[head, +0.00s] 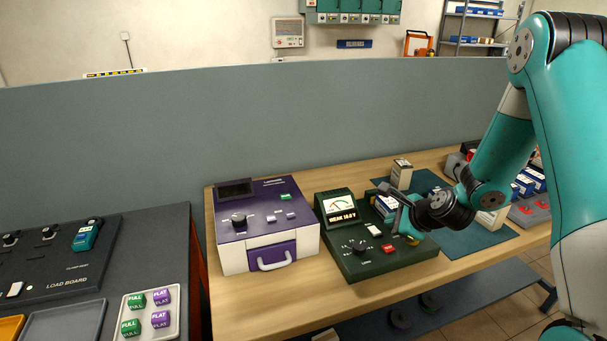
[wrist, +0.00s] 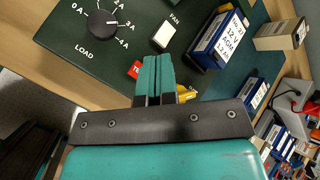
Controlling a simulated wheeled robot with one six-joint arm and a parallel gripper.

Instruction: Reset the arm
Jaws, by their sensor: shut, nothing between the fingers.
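My gripper (head: 408,228) is over the right part of the dark green load tester (head: 360,268) on the wooden bench. In the wrist view its two teal fingers (wrist: 157,76) are together, with nothing visible between them. They partly cover the tester's red button (wrist: 135,69). The tester's display (head: 340,207) reads WEAK, with a voltage too small to read surely. A blue and white 12 V battery (wrist: 222,40) sits at the tester's right side in the wrist view; in the head view my wrist partly hides it.
A purple and white box (head: 262,245) with a drawer handle stands left of the tester. A yellow clip (wrist: 187,94) lies beside the fingers. At left are a load board (head: 60,262) and a tray (head: 172,331) of FULL and FLAT blocks.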

